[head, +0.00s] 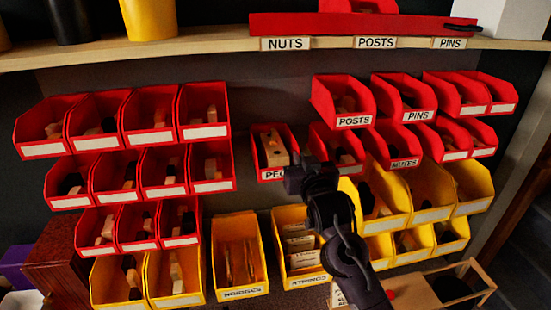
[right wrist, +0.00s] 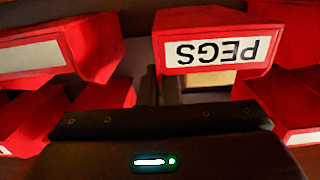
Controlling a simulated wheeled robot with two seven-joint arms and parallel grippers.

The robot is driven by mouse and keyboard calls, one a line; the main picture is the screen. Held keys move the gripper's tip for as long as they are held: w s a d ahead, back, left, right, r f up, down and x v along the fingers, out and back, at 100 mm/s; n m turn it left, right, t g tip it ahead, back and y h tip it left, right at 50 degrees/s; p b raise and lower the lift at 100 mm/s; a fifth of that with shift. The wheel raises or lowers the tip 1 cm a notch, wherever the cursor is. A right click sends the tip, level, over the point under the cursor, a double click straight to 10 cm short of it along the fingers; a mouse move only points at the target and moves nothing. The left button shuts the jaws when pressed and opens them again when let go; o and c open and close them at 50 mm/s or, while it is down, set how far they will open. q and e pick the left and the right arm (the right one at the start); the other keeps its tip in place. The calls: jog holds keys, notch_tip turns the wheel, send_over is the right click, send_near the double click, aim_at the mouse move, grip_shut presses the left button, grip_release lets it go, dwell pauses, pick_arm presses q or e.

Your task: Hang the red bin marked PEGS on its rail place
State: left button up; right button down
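The red PEGS bin (head: 267,165) is in the middle of the head view, just left of the right-hand red bins. It looks roughly level and holds a tan wooden piece with dark spots. My right gripper (head: 293,172) is at the bin's front right corner and hides the end of its label. In the right wrist view the PEGS bin (right wrist: 213,20) appears upside down. There my gripper's fingers (right wrist: 160,88) are close together, one on each side of the bin's side wall. I cannot tell whether the bin touches the rail. My left gripper is out of view.
A red bin (head: 345,170) stands close right of my gripper, and a NUTS bin (head: 404,163) is beyond it. Yellow bins (head: 242,284) are below. Red bins (head: 209,187) fill the left side. A wooden shelf (head: 210,47) with NUTS, POSTS and PINS labels runs above.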

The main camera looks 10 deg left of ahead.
jog(key=shift+f+b, duration=0.3)
jog(key=shift+f, duration=0.3)
jog(key=c, duration=1.6)
grip_release()
jog(key=shift+o, duration=0.2)
jog(key=shift+d+f, duration=0.1)
jog(key=shift+f, duration=0.05)
